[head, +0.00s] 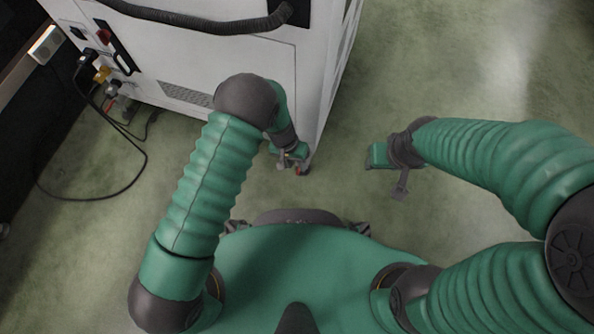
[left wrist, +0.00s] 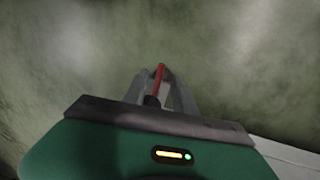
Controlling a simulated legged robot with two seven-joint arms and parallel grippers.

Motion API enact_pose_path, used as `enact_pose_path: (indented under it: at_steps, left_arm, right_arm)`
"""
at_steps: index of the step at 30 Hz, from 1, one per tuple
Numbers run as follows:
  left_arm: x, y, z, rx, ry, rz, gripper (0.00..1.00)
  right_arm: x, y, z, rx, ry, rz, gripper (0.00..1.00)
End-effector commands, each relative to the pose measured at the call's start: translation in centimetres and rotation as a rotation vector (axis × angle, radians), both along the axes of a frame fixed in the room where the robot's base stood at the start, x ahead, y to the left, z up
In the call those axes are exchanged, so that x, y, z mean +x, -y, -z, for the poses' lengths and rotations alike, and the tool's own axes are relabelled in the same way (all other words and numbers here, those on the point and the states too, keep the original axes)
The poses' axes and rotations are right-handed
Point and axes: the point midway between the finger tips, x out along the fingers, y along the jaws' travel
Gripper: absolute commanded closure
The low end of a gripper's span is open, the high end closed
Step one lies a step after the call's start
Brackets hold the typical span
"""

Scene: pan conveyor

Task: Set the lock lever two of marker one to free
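A red lever (head: 298,171) shows small and low at the near bottom corner of the white cabinet. My left gripper (head: 291,162) is right at it. In the left wrist view the red lever (left wrist: 159,74) with a dark base stands between the two grey fingers of my left gripper (left wrist: 157,76). The fingertips are close on either side of the lever; whether they press on it is not clear. The lever's mount is mostly hidden. My right gripper (head: 400,187) hangs over bare floor, apart from the cabinet; its fingers are too small to judge.
The white cabinet (head: 240,60) fills the upper left, with a black hose (head: 200,22) across it. Plugs and sockets (head: 105,75) sit on its left side, and a black cable (head: 140,170) loops on the floor. The green floor (head: 450,60) to the right is clear.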

Motion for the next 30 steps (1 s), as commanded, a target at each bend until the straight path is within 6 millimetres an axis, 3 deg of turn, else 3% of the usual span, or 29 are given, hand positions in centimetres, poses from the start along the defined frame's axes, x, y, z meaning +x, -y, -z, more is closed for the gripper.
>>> enact_pose_path:
  at_steps: [1, 4, 14, 21, 30]
  left_arm:
    - [0.0, 0.1, 1.5, 0.001, 0.0, 0.001, 0.68]
    - [-0.1, 0.4, 2.4, 0.0, 0.0, 0.001, 0.68]
    - [-0.2, 0.5, 2.6, 0.0, 0.0, 0.0, 0.68]
    - [-0.2, 0.5, 2.6, 0.0, 0.0, 0.0, 0.99]
    - [-0.1, 0.5, 2.6, 0.0, 0.0, 0.0, 1.0]
  right_arm:
    - [0.0, 0.0, 1.2, 0.0, 0.0, 0.0, 0.53]
    - [0.0, 0.0, 1.8, 0.0, 0.0, 0.0, 0.53]
    - [0.0, 0.0, 1.7, 0.0, 0.0, 0.0, 0.53]
    - [0.0, 0.0, 1.8, 0.0, 0.0, 0.0, 0.53]
    - [0.0, 0.0, 1.8, 0.0, 0.0, 0.0, 0.53]
